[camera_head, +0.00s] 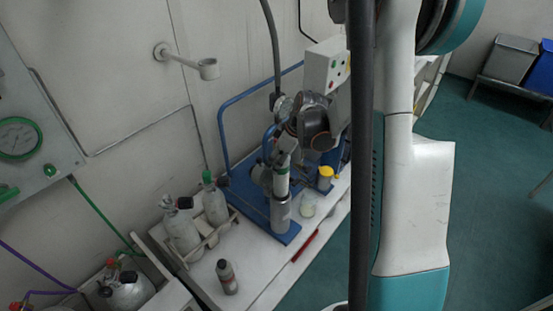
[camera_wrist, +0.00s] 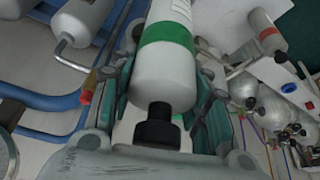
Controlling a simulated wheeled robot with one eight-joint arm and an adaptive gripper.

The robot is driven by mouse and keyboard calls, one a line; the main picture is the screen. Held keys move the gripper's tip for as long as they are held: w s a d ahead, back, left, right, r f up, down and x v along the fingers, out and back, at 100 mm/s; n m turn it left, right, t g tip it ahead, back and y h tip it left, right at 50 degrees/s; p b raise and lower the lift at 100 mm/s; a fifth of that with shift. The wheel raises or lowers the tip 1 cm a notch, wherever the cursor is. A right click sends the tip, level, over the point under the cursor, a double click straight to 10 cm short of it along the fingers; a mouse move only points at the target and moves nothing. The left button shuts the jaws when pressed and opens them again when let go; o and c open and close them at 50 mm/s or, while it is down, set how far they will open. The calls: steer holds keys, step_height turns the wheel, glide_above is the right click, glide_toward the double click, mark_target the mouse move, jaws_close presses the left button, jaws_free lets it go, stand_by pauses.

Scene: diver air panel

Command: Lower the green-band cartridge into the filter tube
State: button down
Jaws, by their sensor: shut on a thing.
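The green-band cartridge (camera_wrist: 165,75) is a white cylinder with a green band and a black end cap. In the wrist view it lies between the fingers of my gripper (camera_wrist: 165,115), with its black cap toward the palm. Its far end is cut off by the top edge. In the head view my gripper (camera_head: 284,152) holds the cartridge (camera_head: 282,178) roughly upright over the filter tube (camera_head: 281,217), a silvery cylinder on the blue base. The cartridge's lower end meets the tube's top in the picture; I cannot tell whether it is inside.
A red-band cartridge (camera_wrist: 264,30) stands apart on the bench, also in the head view (camera_head: 228,278). Grey bottles (camera_head: 183,232) stand in a rack at left. A yellow-topped container (camera_head: 326,177) and a jar (camera_head: 308,205) are close right of the tube. Blue rails (camera_head: 222,140) rise behind.

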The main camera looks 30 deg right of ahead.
steer(key=shift+f, duration=0.1)
stand_by(0.6)
steer(key=shift+f+b, duration=3.85)
steer(key=shift+f, duration=0.65)
steer(key=shift+f+b, duration=1.05)
steer(key=shift+f, duration=0.1)
steer(key=shift+f+b, duration=0.6)
steer(key=shift+f, duration=0.6)
steer(key=c, duration=0.8)
jaws_free()
steer(key=shift+o, duration=0.2)
